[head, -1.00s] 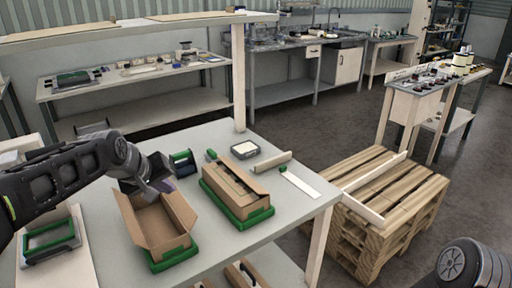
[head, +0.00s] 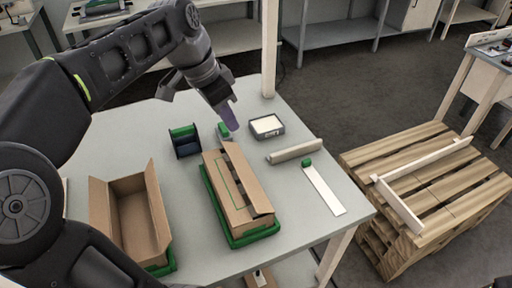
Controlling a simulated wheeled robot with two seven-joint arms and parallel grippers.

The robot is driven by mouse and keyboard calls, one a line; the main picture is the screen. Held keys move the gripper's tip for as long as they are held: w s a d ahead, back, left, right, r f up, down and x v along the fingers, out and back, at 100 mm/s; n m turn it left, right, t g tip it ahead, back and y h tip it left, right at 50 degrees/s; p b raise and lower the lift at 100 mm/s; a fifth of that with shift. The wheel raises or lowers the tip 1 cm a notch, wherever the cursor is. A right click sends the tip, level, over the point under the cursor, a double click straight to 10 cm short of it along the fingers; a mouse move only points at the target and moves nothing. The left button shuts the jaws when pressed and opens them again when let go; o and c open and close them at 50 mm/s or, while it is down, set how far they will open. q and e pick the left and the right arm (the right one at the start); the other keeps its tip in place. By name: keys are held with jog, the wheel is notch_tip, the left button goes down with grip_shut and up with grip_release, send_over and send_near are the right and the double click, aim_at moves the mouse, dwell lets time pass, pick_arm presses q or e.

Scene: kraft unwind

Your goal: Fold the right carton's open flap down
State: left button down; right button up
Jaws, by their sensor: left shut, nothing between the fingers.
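The right carton (head: 236,194) is a long brown box in a green tray (head: 258,234) on the table. Its long top flaps lie mostly flat. A small flap (head: 231,149) stands up at its far end, and its near end looks slightly raised. My left gripper (head: 231,125) is shut and empty, its purple-grey fingertips just above and behind that far end. I cannot tell whether they touch the flap. The left carton (head: 132,215) stands open with its side flaps up. My right gripper is out of view.
A green-and-black dispenser (head: 185,141), a small tray with pale contents (head: 267,126), a grey roll (head: 295,151) and a white strip (head: 324,191) lie around the carton. A wooden pallet (head: 425,185) stands right of the table (head: 300,237).

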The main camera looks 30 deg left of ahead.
pick_arm(q)
jog(key=shift+s+d+m, duration=0.2)
jog(key=shift+s+m, duration=0.5)
jog(key=shift+m, duration=0.2)
jog(key=shift+f, duration=0.1)
jog(key=p, duration=0.1)
send_over(241, 172)
jog(key=f, duration=0.9)
jog(key=shift+w+d+f, duration=0.2)
jog(key=shift+f, duration=0.2)
jog(key=shift+s+a+f+p, duration=0.2)
jog(key=shift+s+f, duration=0.05)
jog(key=shift+f, duration=0.3)
jog(key=shift+s+a+f+p, duration=0.2)
jog(key=shift+s+f, duration=0.05)
jog(key=shift+f, duration=0.25)
jog(key=shift+s+a+f, duration=0.15)
jog(key=shift+s+f, duration=0.05)
jog(key=shift+f, duration=0.35)
